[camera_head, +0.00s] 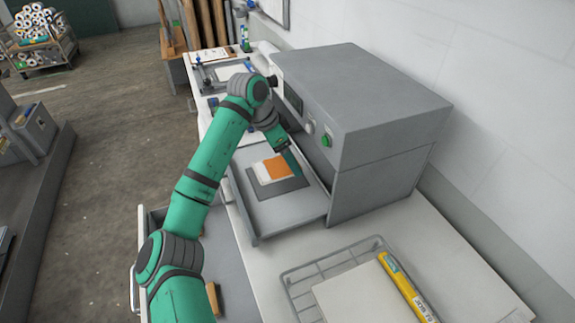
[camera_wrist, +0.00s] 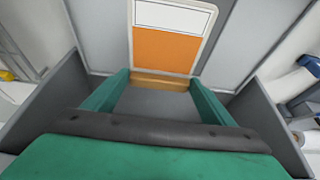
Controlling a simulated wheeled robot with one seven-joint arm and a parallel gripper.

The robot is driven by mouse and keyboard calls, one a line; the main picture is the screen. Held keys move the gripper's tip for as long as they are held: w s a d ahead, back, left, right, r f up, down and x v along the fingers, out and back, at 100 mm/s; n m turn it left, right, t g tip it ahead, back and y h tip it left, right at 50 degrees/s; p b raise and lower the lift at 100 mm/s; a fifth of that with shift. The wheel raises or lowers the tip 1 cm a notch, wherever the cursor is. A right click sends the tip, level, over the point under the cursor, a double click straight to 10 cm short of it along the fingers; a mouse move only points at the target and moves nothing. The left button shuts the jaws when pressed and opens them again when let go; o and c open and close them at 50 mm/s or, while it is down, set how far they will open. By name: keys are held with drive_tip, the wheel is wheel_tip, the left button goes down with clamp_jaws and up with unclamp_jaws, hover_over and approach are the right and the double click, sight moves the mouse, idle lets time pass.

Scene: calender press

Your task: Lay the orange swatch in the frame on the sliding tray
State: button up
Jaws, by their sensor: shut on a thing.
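The orange swatch (camera_head: 278,167) is over the sliding tray (camera_head: 268,217), beside a white panel, above a dark grey plate (camera_head: 284,187). In the wrist view the orange swatch (camera_wrist: 165,48) appears inside a pale frame outline (camera_wrist: 206,42), with the white panel beyond it. A tan strip (camera_wrist: 160,80) runs along the swatch's near edge. My gripper (camera_wrist: 160,84) is shut on this strip, with a green finger at each end. Whether the swatch rests fully flat cannot be told. In the head view my gripper (camera_head: 287,156) is at the swatch's right edge, partly hidden by my wrist.
The grey press (camera_head: 365,110) stands directly right of the pulled-out tray. A wire basket (camera_head: 300,285) with a pale sheet and a yellow box (camera_head: 405,285) lies in front. An open drawer (camera_head: 232,270) is below the bench. Another fixture (camera_head: 225,72) lies at the back.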

sight(274, 163)
drive_tip(key=shift+w+f, duration=1)
drive_tip(key=shift+f, duration=0.2)
drive_tip(key=shift+w+f, duration=0.15)
drive_tip(key=shift+f, duration=1.5)
drive_tip(key=shift+f, duration=0.15)
drive_tip(key=o, duration=1.2)
drive_tip(key=shift+c, duration=0.2)
drive_tip(key=v, duration=1.2)
